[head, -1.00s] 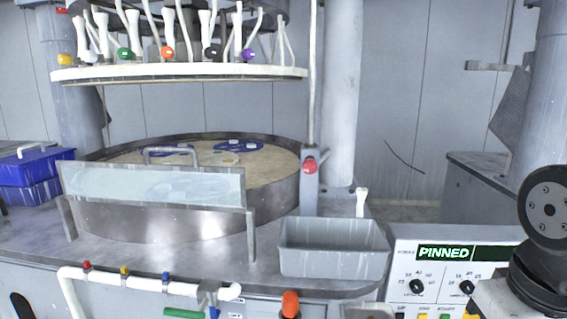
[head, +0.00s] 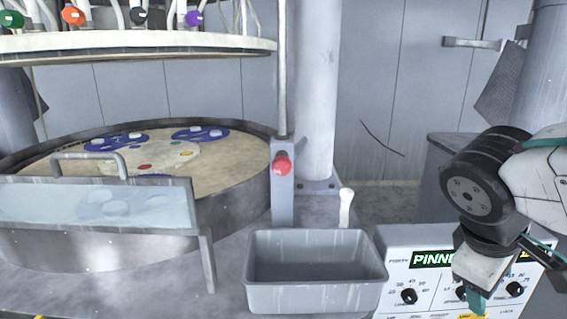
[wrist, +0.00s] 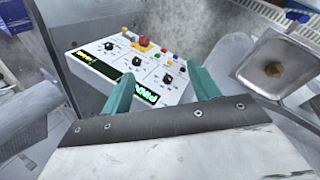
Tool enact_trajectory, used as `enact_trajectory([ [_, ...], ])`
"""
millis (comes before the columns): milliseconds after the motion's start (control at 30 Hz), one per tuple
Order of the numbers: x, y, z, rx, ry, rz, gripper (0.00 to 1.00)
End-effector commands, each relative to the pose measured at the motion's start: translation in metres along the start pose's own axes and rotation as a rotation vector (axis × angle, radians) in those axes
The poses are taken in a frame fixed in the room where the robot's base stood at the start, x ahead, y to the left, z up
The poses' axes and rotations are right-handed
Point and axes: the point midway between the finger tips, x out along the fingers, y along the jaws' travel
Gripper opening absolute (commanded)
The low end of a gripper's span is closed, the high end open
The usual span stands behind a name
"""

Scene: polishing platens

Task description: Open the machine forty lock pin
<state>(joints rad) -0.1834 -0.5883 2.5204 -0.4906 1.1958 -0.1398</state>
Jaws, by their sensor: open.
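A red knob (head: 282,165) tops a grey post at the right edge of the round platen (head: 230,185); it may be the lock pin, but no label shows. The control panel (head: 392,262) at the lower right has a green display reading "PINNED" (head: 430,259), partly covered by my arm. My gripper (head: 476,300) hangs in front of the panel, well right of the red knob. In the wrist view its two teal fingers (wrist: 163,92) are apart with nothing between them. The panel (wrist: 125,62) lies beyond them, with dials, coloured buttons and a red button.
A grey bin (head: 315,292) stands between the platen and the panel. A clear splash guard (head: 95,203) fronts the platen. A white handle (head: 346,207) stands behind the bin. A white ring with hoses (head: 130,45) hangs above the platen. A column (head: 316,100) rises behind the post.

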Motion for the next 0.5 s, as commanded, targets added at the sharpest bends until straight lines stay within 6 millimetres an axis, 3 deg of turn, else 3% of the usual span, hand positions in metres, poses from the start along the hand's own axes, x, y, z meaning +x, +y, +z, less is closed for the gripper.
enact_trajectory([
  [100,-0.003,0.03,-0.04,-0.329,-0.035,0.251,0.61],
  [267,-0.029,0.05,-0.116,-0.767,-0.056,0.607,0.61],
  [367,-0.054,0.04,-0.174,-1.036,-0.061,0.845,0.61],
  [500,-0.096,-0.002,-0.25,-1.371,-0.059,1.18,0.61],
])
